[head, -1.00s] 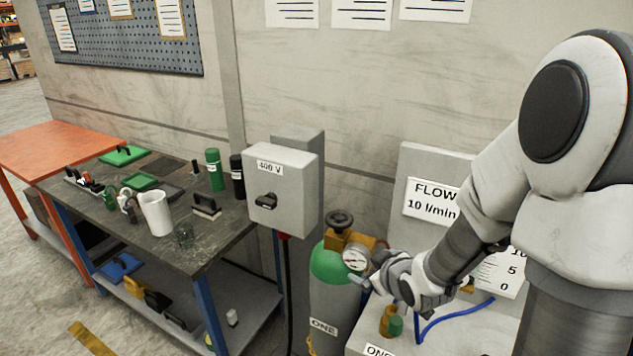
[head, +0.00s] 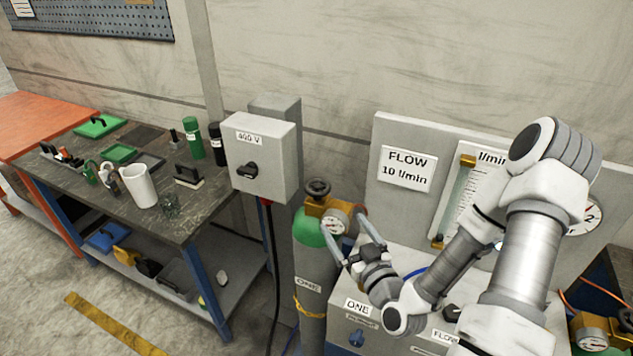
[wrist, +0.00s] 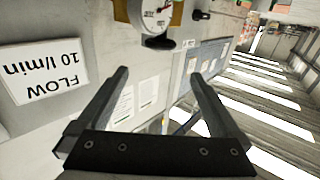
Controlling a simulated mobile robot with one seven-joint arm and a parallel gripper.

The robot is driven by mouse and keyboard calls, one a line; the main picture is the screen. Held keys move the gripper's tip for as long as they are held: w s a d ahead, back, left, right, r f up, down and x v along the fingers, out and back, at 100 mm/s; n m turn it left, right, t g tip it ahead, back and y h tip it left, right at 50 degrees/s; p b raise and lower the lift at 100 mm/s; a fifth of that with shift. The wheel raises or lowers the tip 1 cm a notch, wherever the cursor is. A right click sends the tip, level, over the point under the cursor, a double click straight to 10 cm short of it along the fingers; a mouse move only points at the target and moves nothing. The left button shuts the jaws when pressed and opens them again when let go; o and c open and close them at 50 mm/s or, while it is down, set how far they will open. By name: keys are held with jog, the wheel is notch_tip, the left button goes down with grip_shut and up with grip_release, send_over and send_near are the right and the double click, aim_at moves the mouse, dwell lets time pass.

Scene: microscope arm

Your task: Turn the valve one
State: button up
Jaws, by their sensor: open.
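A grey gas cylinder (head: 311,262) with a green shoulder and a label ONE stands in the head view. On its top sit a dark handwheel (head: 317,187) and a brass regulator with a round white gauge (head: 336,222). A blue knob (head: 356,338) is on the grey box under another label ONE (head: 357,307). My gripper (head: 343,220) is open and empty, its fingers just in front of the gauge, below and right of the handwheel. Whether a finger touches is unclear.
A grey 400 V switch box (head: 262,158) is on the wall, left of the cylinder. Behind my arm stands a panel with a sign FLOW 10 l/min (head: 407,168) and a flow tube. A cluttered workbench (head: 180,222) is at left. Another brass regulator (head: 603,332) is at lower right.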

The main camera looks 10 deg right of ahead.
aim_at(317, 184)
jog(key=b+x, duration=0.2)
jog(key=b, duration=0.1)
jog(key=b+x, duration=0.2)
jog(key=b, duration=0.2)
jog(key=shift+d+f, duration=0.2)
jog(key=shift+d, duration=0.05)
jog(key=w+b, duration=0.1)
jog(key=b, duration=0.2)
jog(key=shift+a+b, duration=0.1)
jog(key=shift+b, duration=0.4)
jog(key=b, duration=0.3)
jog(key=shift+w+a+b, duration=0.3)
jog(key=x, duration=1.1)
jog(key=shift+w+a+r+p, duration=0.1)
jog(key=shift+w+r+p, duration=0.05)
jog(key=shift+w+p, duration=0.25)
jog(key=shift+s, duration=0.1)
jog(key=c, duration=1.1)
